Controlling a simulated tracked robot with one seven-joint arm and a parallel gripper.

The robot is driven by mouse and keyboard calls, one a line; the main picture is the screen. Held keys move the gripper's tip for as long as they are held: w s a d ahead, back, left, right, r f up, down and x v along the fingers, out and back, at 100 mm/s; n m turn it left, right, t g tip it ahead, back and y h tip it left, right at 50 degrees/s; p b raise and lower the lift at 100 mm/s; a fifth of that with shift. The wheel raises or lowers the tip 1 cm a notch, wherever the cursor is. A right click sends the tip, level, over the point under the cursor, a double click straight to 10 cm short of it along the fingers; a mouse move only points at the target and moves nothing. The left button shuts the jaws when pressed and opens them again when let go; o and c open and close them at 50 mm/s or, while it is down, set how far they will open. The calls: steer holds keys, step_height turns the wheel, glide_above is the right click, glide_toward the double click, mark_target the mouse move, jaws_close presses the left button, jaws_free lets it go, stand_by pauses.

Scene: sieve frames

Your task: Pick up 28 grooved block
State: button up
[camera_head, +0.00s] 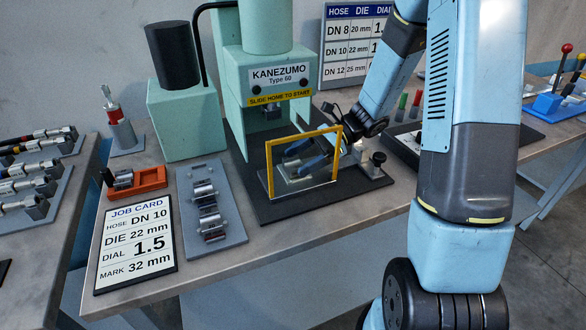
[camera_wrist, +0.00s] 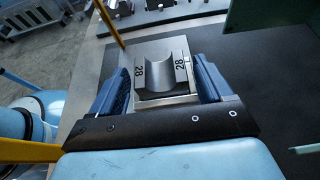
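The 28 grooved block (camera_wrist: 162,72) is grey metal with a rounded groove across its top and "28" marked on both sides of it. In the wrist view it sits on a light metal plate between the two blue fingers of my gripper (camera_wrist: 165,85). The fingers stand on either side of the block, with narrow gaps seeming to remain. In the head view my gripper (camera_head: 306,156) reaches down inside the yellow frame (camera_head: 268,168) in front of the press. The block itself is mostly hidden there by the fingers.
The green press (camera_head: 272,75) marked KANEZUMO stands behind on a black base (camera_head: 275,212). The yellow frame surrounds my gripper closely. A grey tray (camera_head: 233,233) with metal blocks, an orange holder (camera_head: 150,178) and a job card (camera_head: 136,240) lie to the left.

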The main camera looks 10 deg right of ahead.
steer(key=c, duration=1.3)
